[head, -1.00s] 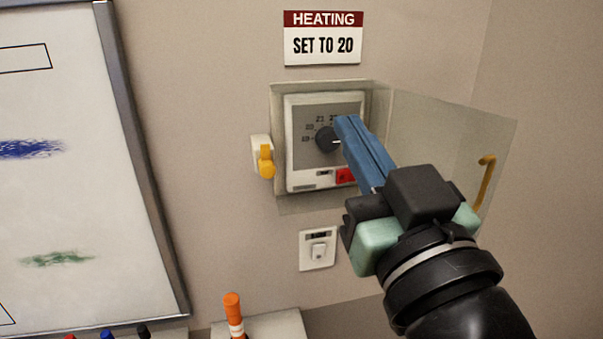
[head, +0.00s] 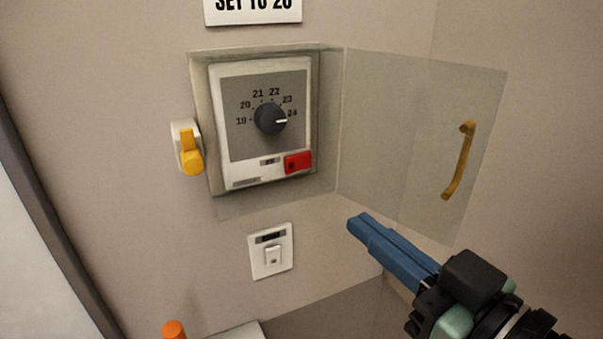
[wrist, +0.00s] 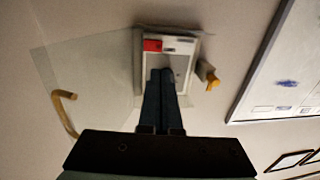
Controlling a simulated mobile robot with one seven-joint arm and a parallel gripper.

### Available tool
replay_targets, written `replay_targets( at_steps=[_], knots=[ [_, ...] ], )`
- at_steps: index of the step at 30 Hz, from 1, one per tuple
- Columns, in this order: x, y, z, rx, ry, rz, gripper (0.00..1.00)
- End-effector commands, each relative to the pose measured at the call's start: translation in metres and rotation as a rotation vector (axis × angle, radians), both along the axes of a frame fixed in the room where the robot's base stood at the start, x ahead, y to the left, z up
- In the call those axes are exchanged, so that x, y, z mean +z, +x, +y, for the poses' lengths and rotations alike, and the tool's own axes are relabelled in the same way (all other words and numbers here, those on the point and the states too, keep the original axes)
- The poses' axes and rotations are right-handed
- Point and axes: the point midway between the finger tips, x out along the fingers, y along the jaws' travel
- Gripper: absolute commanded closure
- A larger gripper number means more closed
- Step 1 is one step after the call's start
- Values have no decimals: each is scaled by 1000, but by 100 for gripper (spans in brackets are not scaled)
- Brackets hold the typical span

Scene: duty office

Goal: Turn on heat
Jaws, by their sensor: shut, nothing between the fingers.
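The heating thermostat (head: 240,140) is a white wall unit with a grey face, in the middle of the head view. Its dark dial (head: 270,119) has a white pointer aimed right, near 24, on a scale from 19 to 24. A red rocker or button (head: 298,162) sits at its lower right. The clear cover (head: 400,130) is swung open to the right. My gripper (head: 358,224) has blue fingers, shut and empty, below and right of the thermostat, apart from it. In the wrist view the fingers (wrist: 160,74) overlap the thermostat (wrist: 180,45), hiding part of its face.
A yellow latch (head: 190,150) is on the wall left of the thermostat. The open cover carries a yellow handle (head: 460,160). A white wall switch (head: 271,252) is below the thermostat. The sign (head: 252,8) above is cut off. An orange object (head: 174,330) stands at the bottom edge.

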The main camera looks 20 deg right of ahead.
Motion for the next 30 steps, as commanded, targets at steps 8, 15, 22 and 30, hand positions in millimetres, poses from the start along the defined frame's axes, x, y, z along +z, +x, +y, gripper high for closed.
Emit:
replay_targets(
  at_steps=[8, 15, 22, 30],
  knots=[
    [3, 48, 9, 5, 1, 2, 100],
    [3, 98, 17, 2, -1, 1, 100],
    [2, 127, 21, 1, -1, 1, 100],
    [0, 134, 22, 0, -1, 0, 100]
  ],
)
